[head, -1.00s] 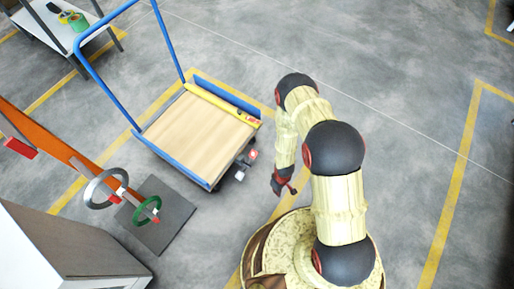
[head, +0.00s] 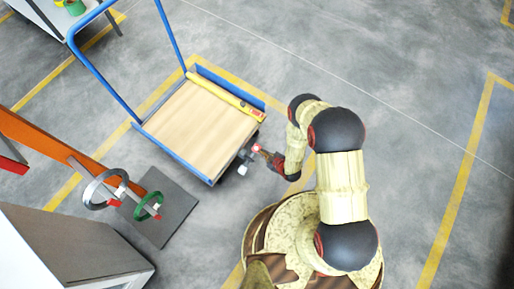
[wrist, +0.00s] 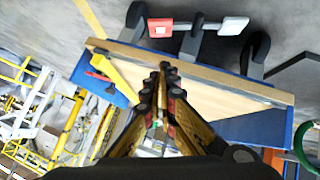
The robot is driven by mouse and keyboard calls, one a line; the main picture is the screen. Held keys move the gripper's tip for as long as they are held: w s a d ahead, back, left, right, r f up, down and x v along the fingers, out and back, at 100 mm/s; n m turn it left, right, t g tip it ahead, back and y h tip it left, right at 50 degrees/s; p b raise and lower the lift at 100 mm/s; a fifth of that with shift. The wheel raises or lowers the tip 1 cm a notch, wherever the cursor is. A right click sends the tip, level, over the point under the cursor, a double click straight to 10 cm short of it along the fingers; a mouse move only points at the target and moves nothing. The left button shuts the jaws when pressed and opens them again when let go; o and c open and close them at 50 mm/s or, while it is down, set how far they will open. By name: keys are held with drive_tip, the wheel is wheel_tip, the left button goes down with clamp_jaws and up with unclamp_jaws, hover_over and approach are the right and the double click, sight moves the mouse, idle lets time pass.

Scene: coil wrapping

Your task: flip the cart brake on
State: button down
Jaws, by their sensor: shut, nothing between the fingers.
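The cart (head: 200,128) has a wooden deck with blue edging and a tall blue handle. Its brake (head: 243,169) is at the cart's near right corner, low by the wheels. In the wrist view my gripper (wrist: 165,70) points toward the deck edge, below the pads. I cannot tell whether it touches the brake.
A rack with an orange beam (head: 45,135) and ring-shaped coils (head: 148,206) stands left on a dark base plate (head: 178,222). A grey cabinet (head: 75,250) is front left. Floor to the right is clear.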

drive_tip(key=b, duration=0.5)
hover_over(257, 150)
drive_tip(key=s+a, duration=0.1)
wheel_tip(257, 150, down, 7)
drive_tip(key=f, duration=0.1)
drive_tip(key=f+b, duration=0.1)
drive_tip(key=shift+w+d+f, duration=0.1)
drive_tip(key=shift+d+f, duration=0.2)
drive_tip(key=shift+w+d+f, duration=0.1)
drive_tip(key=shift+w+f, duration=0.05)
drive_tip(key=shift+f, duration=0.3)
drive_tip(key=shift+w, duration=0.1)
drive_tip(key=shift+w+d+f, duration=0.1)
drive_tip(key=shift+d+f, duration=0.05)
drive_tip(key=shift+d, duration=0.05)
